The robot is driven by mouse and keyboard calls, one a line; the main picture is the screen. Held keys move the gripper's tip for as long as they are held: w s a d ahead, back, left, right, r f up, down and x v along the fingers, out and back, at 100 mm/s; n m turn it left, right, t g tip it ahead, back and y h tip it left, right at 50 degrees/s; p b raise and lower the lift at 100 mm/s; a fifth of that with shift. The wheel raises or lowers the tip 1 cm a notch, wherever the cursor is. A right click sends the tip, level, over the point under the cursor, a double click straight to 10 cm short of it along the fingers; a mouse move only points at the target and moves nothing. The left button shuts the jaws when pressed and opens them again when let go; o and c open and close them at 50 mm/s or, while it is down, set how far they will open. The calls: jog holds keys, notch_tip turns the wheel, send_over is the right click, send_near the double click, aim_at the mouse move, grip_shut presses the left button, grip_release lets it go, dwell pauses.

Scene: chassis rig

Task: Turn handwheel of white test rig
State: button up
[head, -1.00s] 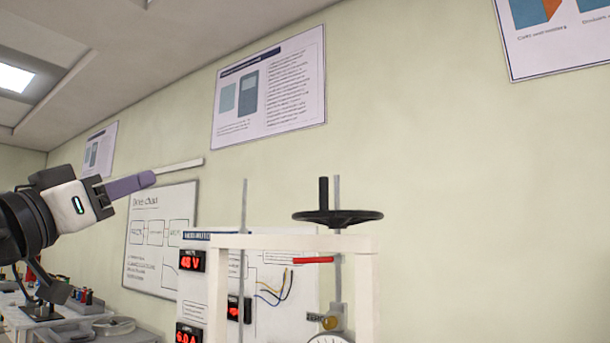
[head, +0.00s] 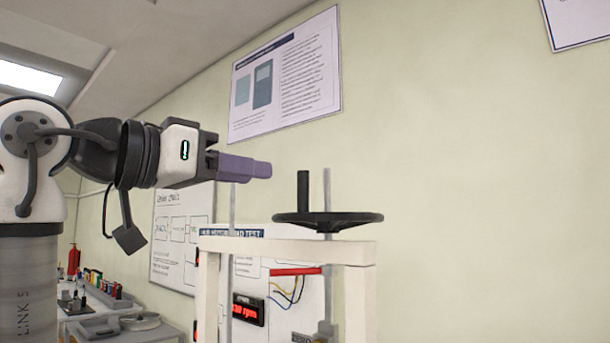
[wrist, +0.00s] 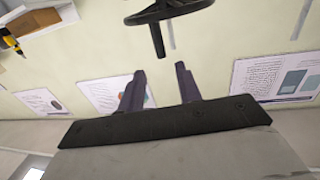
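The white test rig (head: 300,250) stands at the lower middle of the head view. Its black handwheel (head: 345,219) lies flat above the top beam, with an upright black handle (head: 303,190) on its left side. My gripper (head: 262,170) is left of the handle and slightly higher, apart from it. In the wrist view two purple fingers (wrist: 160,80) stand apart with nothing between them. The handwheel (wrist: 150,12) and its handle (wrist: 157,40) show just beyond the fingertips in that view. The lower part of the rig is cut off.
A thin metal rod (head: 233,215) rises left of the handwheel, below my gripper. A panel with red displays (head: 248,310) is behind the frame. A bench with small parts (head: 100,290) stands at the lower left. The space right of the handwheel is clear.

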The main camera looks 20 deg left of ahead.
aim_at(298, 180)
jog(key=p+x, duration=0.2)
jog(key=x, duration=0.8)
jog(key=shift+w+d+p, duration=0.1)
jog(key=shift+w+p, duration=0.05)
jog(key=shift+p, duration=0.2)
grip_shut()
